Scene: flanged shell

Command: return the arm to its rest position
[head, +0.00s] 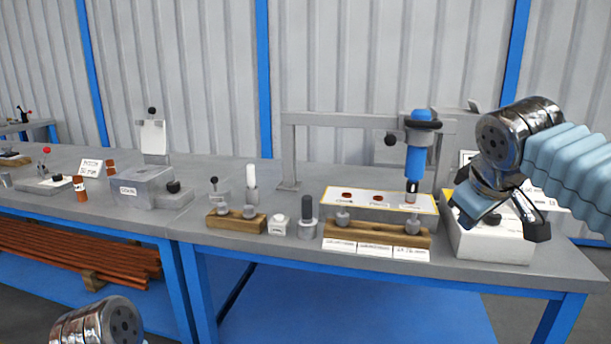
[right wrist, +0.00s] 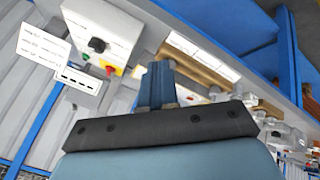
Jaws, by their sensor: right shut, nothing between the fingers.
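My right arm reaches in from the right in the head view, with a pale blue ribbed sleeve and a shiny metal wrist. My right gripper (head: 468,212) hangs over the light-coloured box (head: 488,243) at the table's right end and hides part of its top. In the right wrist view the two blue-grey fingers (right wrist: 160,84) are together with nothing between them. A metal joint of my left arm shows at the bottom left of the head view; the left gripper itself is out of frame.
The grey bench (head: 470,273) has a blue frame. A blue tool (head: 416,155) hangs from a grey gantry (head: 352,119) just left of my right wrist. Wooden blocks (head: 376,233) with pegs line the front. In the wrist view, the box carries a black knob (right wrist: 97,45).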

